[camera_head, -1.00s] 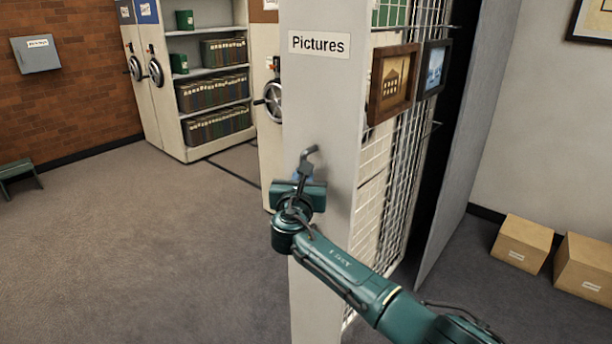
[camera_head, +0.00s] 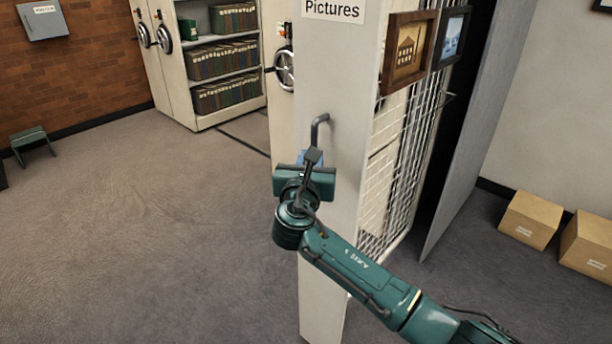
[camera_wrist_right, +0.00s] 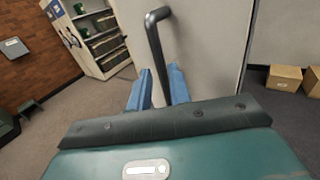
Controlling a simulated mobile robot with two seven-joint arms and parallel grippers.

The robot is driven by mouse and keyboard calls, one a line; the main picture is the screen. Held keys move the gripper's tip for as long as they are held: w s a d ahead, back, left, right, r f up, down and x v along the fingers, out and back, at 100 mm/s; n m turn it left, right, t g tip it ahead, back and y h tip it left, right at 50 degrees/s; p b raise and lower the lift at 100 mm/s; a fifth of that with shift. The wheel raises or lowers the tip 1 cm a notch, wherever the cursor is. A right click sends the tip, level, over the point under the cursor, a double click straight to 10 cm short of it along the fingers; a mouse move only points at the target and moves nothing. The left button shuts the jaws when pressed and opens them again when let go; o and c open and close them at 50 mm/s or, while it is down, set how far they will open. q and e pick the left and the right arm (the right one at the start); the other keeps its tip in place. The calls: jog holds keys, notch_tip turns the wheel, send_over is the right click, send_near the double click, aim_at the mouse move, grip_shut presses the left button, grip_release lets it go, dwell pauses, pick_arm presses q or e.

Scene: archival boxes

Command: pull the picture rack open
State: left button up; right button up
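The picture rack (camera_head: 334,75) has a tall pale end panel with a "Pictures" label, and wire mesh behind it carrying framed pictures. A grey bar handle (camera_head: 321,128) stands out from the panel. My right gripper (camera_head: 312,158) is at the handle's lower part and hides some of it. In the right wrist view the handle (camera_wrist_right: 155,40) runs down between the two blue fingers (camera_wrist_right: 160,90), which stand apart. Visible gaps suggest they are not clamped on it; contact is unclear. My left gripper is not in view.
Cardboard boxes (camera_head: 530,219) stand on the floor at the right, by the wall. Shelving with a handwheel (camera_head: 285,70) stands behind the rack at the left. A green step stool (camera_head: 32,146) is by the brick wall. The carpet (camera_head: 170,240) left of the rack is clear.

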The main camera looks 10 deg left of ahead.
jog(key=s, duration=0.6)
jog(key=shift+s, duration=0.35)
